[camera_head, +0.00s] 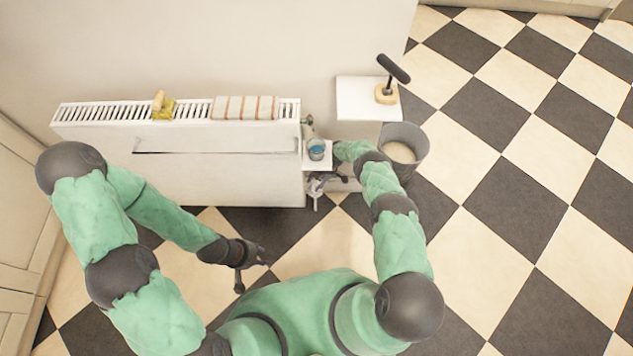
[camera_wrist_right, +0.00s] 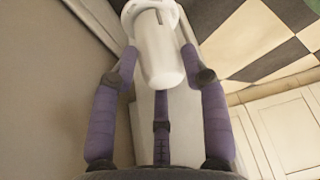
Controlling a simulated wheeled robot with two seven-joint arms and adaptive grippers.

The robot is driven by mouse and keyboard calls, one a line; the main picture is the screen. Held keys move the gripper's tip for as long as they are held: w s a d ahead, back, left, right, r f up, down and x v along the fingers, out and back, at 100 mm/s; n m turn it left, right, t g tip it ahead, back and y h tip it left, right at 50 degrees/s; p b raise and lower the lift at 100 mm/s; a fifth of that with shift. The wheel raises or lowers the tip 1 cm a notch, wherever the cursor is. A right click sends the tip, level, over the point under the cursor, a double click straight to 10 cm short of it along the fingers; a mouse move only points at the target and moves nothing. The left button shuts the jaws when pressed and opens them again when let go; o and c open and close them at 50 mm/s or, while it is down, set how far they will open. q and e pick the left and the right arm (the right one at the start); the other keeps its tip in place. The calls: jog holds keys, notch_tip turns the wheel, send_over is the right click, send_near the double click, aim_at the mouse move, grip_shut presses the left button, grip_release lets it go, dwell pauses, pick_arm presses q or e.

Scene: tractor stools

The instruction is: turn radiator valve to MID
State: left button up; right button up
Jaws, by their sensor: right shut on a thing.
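The white radiator (camera_head: 220,180) stands against the wall at the left. My right gripper (camera_head: 318,186) is at its right end, below a small white shelf, partly hidden in the head view. In the right wrist view, the gripper (camera_wrist_right: 159,62) is shut on the white cylindrical valve knob (camera_wrist_right: 162,58), one finger on each side. A third finger or gripper part lies below the knob. My left gripper (camera_head: 255,268) is open and empty above the floor, in front of the radiator.
A striped cloth (camera_head: 245,108) and a yellow item (camera_head: 160,106) lie on the radiator top. A blue cup (camera_head: 316,150) sits on the small shelf (camera_head: 327,161) above my right gripper. A white stand (camera_head: 360,108) holds a black-handled tool (camera_head: 390,78). A grey bin (camera_head: 416,145) stands right of my forearm.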

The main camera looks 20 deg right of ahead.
jog(key=shift+s+a+f, duration=0.1)
jog(key=shift+s+f, duration=0.35)
jog(key=shift+s, duration=0.25)
jog(key=o, duration=1)
jog(key=shift+o, duration=0.2)
jog(key=shift+w+d+r, duration=0.3)
jog(key=shift+w+r, duration=0.15)
jog(key=shift+r, duration=0.05)
jog(key=v, duration=0.7)
jog(key=shift+o, duration=0.5)
jog(key=shift+s+f, duration=0.1)
jog(key=shift+s, duration=0.05)
